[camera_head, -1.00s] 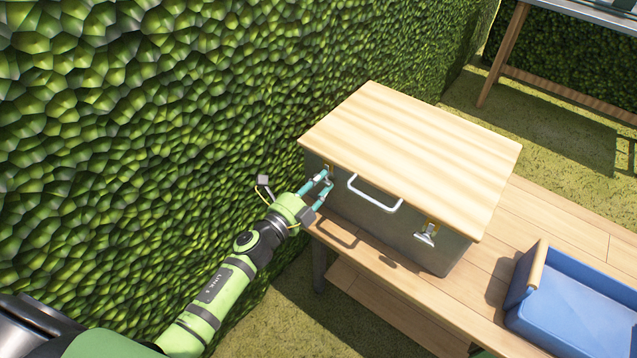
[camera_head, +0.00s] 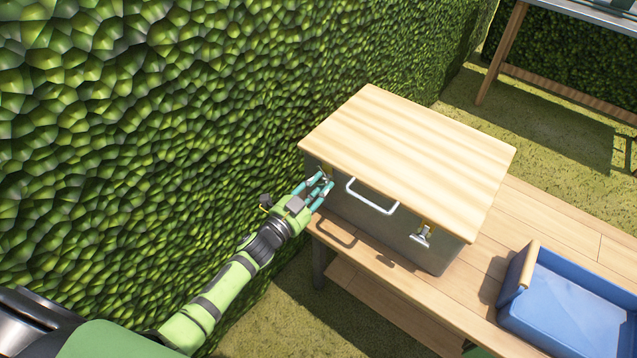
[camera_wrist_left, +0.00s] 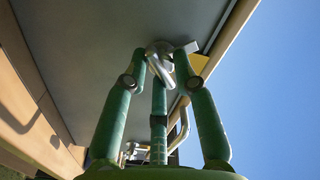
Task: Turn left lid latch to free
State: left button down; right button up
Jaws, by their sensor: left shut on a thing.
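A grey box (camera_head: 370,225) with a pale wooden lid (camera_head: 410,150) stands on a wooden bench. The left lid latch sits under the lid's front edge near the left corner; in the head view my fingers mostly cover it. In the left wrist view the metal latch (camera_wrist_left: 162,62) shows between the fingertips. My left gripper (camera_head: 322,185) is shut on this latch, and its fingers also show in the left wrist view (camera_wrist_left: 160,65). The right lid latch (camera_head: 422,236) hangs on the box front. My right gripper is not in view.
A white handle (camera_head: 372,198) stands out from the box front just right of my left gripper. A blue tray (camera_head: 515,305) sits on the bench (camera_head: 500,225) at right. A leafy hedge (camera_head: 150,130) rises close on the left. Another table (camera_head: 580,12) stands at the back right.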

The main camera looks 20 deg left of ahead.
pick_arm(q)
jog(key=n, duration=0.2)
jog(key=n+p, duration=0.1)
jog(key=n, duration=0.1)
jog(key=shift+w+a+r+n, duration=0.1)
jog(key=shift+w+r+n, duration=0.1)
jog(key=shift+r+n, duration=0.15)
jog(key=n+p, duration=0.1)
jog(key=n, duration=0.3)
jog(key=shift+a+n, duration=0.1)
jog(key=shift+n, duration=0.15)
jog(key=c, duration=1.1)
grip_release()
jog(key=shift+o, duration=0.2)
jog(key=shift+f, duration=0.15)
jog(key=shift+s+f, duration=0.15)
jog(key=shift+s, duration=0.35)
jog(key=v, duration=1.1)
jog(key=shift+a, duration=0.15)
